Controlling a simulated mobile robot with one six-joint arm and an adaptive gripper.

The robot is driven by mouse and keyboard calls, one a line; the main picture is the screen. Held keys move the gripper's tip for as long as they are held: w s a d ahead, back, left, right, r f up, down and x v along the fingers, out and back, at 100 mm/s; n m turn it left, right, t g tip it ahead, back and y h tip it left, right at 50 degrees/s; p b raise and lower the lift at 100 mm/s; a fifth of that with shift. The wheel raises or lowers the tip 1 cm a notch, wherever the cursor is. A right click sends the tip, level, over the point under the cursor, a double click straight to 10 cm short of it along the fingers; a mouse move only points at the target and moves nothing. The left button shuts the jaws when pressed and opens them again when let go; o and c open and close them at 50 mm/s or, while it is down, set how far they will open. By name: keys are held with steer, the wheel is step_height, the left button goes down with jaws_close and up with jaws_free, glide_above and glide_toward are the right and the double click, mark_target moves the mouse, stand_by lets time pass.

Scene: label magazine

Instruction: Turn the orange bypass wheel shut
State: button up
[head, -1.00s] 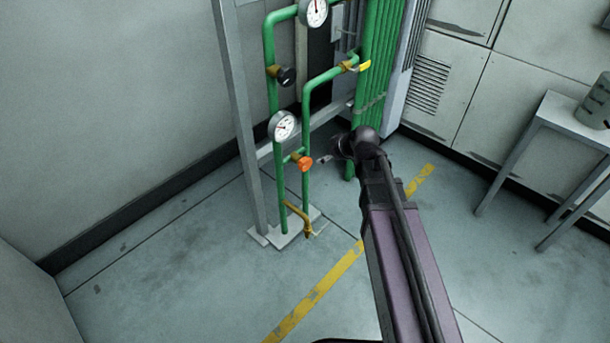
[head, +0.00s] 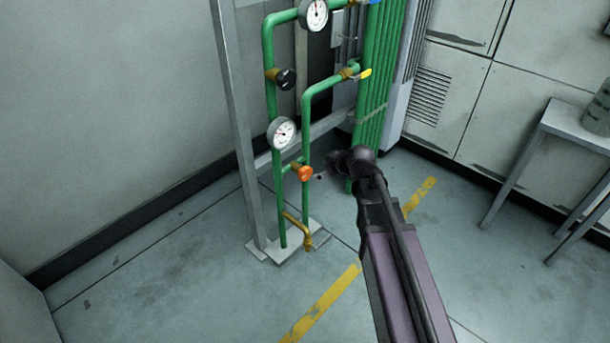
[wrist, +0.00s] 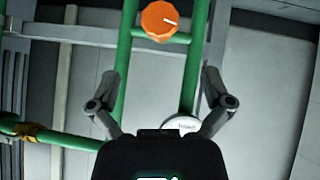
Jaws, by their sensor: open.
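The orange bypass wheel (head: 305,174) sits on a short branch between two green pipes, below the lower gauge. In the wrist view the orange wheel (wrist: 160,20) is at the top middle, with a white mark pointing right. My gripper (wrist: 161,85) is open, its two fingers spread apart, with nothing between them but background and pipe. The wheel lies beyond the fingertips, apart from them. In the head view my gripper (head: 326,175) is just to the right of the wheel, small and partly hidden by my wrist.
A black wheel (head: 286,78) and a yellow lever (head: 365,73) are higher on the pipes. A lower gauge (head: 282,132) and an upper gauge (head: 314,14) face out. A brass tap (head: 302,232) is near the floor. A grey table (head: 570,122) stands right; the floor at left is clear.

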mark_target(307, 173)
steer(key=shift+b+x, duration=4.65)
steer(key=shift+x, duration=2.15)
steer(key=c, duration=1)
